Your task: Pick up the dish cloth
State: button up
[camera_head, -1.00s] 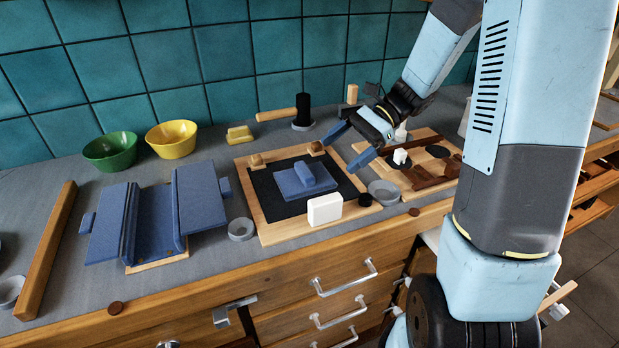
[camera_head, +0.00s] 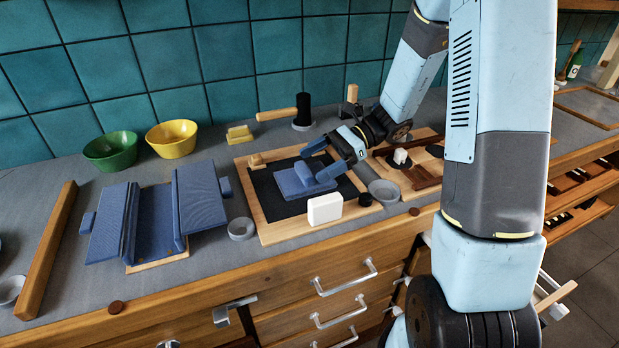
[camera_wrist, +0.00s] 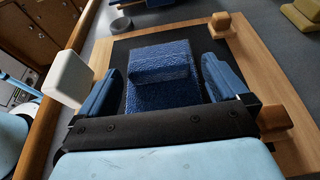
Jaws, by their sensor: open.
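The dish cloth (camera_head: 297,181) is a blue textured cloth with a raised folded ridge. It lies on the black inset of a wood-framed board (camera_head: 275,231). In the wrist view the cloth (camera_wrist: 160,92) lies ahead of and between the two blue fingers. My gripper (camera_head: 312,163) is open at the right edge of the cloth, low over the board. In the wrist view my gripper (camera_wrist: 160,85) has one finger on each side of the cloth; I cannot tell whether they touch it.
A white block (camera_head: 324,209) stands at the board's front edge. A grey bowl (camera_head: 383,191) and a second board (camera_head: 420,190) are to the right. A blue folding rack (camera_head: 155,220) stands left, with green (camera_head: 111,150) and yellow (camera_head: 172,139) bowls behind.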

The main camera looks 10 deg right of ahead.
jog(key=shift+x, duration=0.85)
jog(key=c, duration=0.9)
jog(key=shift+o, duration=0.2)
jog(key=shift+r, duration=0.65)
jog(key=s+d+r, duration=0.5)
jog(key=d+r, duration=0.6)
jog(key=d, duration=0.2)
jog(key=shift+r, duration=0.4)
jog(key=shift+s, duration=0.15)
